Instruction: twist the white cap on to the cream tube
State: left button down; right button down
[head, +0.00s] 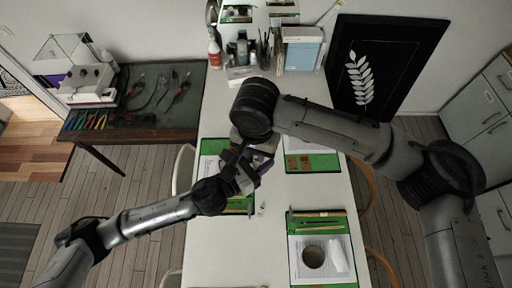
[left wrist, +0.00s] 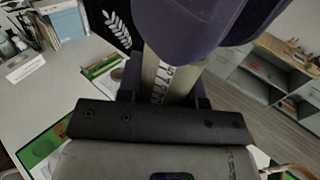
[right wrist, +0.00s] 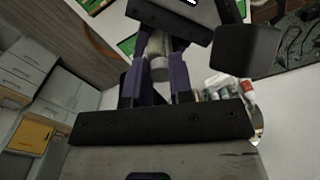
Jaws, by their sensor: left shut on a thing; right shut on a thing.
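The cream tube (left wrist: 165,78), with dark lettering on its side, is held between the fingers of my left gripper (left wrist: 165,95). The white cap (right wrist: 160,70) is between the purple fingers of my right gripper (right wrist: 156,85). In the right wrist view the cap lines up with the end of the tube (right wrist: 157,45); I cannot tell whether they touch or how far the cap is on. In the head view my left gripper (head: 247,170) and right gripper (head: 258,152) meet above the white table, and hide most of the tube and cap.
Green-edged trays (head: 322,214) lie along the white table (head: 268,265); one holds a brown ring-shaped thing (head: 313,256) and a white roll (head: 338,256). A small pale thing (head: 262,208) lies below the grippers. A spray bottle (head: 214,50) and a blue box (head: 302,50) stand at the back.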

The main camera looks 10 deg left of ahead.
jog(key=m, duration=0.3)
jog(key=shift+a, duration=0.15)
jog(key=m, duration=0.4)
jog(key=shift+a+m, duration=0.1)
jog(key=shift+m, duration=0.2)
jog(key=m, duration=0.4)
jog(key=shift+w, duration=0.15)
jog(key=m, duration=0.4)
jog(key=shift+w, duration=0.1)
jog(key=c, duration=1)
grip_release()
jog(key=shift+r, duration=2.25)
jog(key=shift+c, duration=0.2)
